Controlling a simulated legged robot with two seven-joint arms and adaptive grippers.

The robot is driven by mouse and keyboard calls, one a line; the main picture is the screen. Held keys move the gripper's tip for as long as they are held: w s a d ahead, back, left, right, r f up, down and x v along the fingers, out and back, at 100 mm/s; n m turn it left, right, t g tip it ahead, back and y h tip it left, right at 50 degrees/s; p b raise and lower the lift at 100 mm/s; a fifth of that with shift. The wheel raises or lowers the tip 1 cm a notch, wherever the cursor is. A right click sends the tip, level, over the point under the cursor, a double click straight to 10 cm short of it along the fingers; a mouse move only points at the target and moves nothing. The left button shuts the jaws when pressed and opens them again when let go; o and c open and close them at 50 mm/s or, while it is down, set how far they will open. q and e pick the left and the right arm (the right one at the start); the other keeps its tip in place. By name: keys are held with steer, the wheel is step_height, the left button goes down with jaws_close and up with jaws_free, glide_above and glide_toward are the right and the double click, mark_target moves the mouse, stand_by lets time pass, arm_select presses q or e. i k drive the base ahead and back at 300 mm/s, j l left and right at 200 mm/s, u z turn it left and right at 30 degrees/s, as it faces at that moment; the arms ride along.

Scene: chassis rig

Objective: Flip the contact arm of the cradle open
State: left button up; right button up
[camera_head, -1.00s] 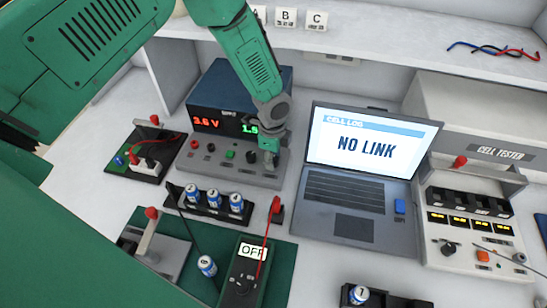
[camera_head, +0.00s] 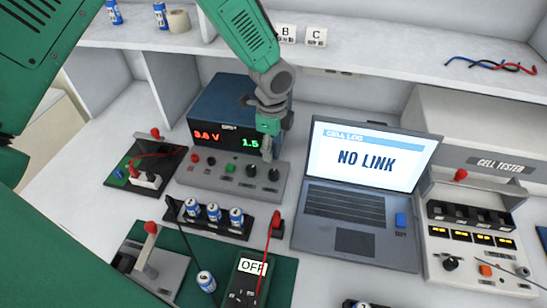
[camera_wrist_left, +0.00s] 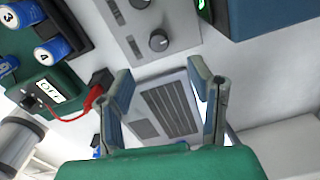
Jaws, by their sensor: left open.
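Several parts carry a red-knobbed arm, and I cannot tell for certain which is the cradle. A grey fixture (camera_head: 160,272) at front left has an upright, slightly tilted lever with a red knob (camera_head: 151,227). The cell tester (camera_head: 470,262) at right has a raised bar with a red knob (camera_head: 461,174) behind its black empty-looking slots. A black board (camera_head: 141,176) at back left has another red knob (camera_head: 155,133). My left gripper (camera_head: 267,150) is above the power supply's front panel, away from all three. Its fingers show apart and empty in the left wrist view (camera_wrist_left: 160,88).
The power supply (camera_head: 230,178), open laptop (camera_head: 345,195), and black rack of blue cells (camera_head: 208,222) fill the middle. A loose cell (camera_head: 205,281) stands on the green mat (camera_head: 200,250) beside an OFF-labelled box (camera_head: 250,280) with a red lead. A shelf (camera_head: 370,58) runs behind.

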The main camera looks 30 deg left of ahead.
mark_target(155, 136)
steer(key=k, duration=1)
